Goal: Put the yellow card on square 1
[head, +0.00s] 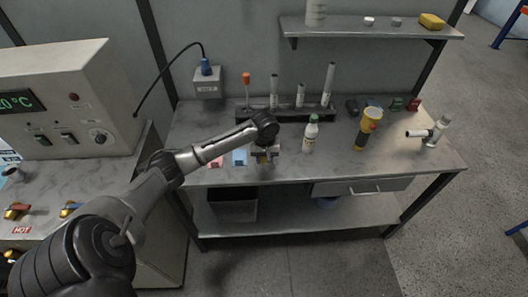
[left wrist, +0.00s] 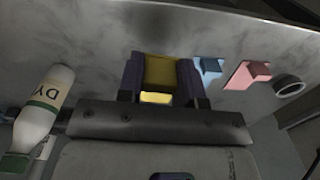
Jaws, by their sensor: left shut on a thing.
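My left gripper (head: 266,152) is over the front part of the grey workbench (head: 410,160). It is shut on the yellow card (left wrist: 162,72), which shows between the dark fingers in the left wrist view. In the head view the gripper mostly hides the card. To the left of the gripper lie a blue piece (head: 239,157) and a pink piece (head: 216,162). In the left wrist view the blue piece (left wrist: 209,66) and the pink piece (left wrist: 248,74) sit to the right of the fingers. No number is readable, so I cannot tell which spot is square 1. My right gripper is not in view.
A white bottle with a green label (head: 311,133) stands just right of the gripper. A rack (head: 285,113) with tubes is behind. A shelf (head: 370,31) hangs above.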

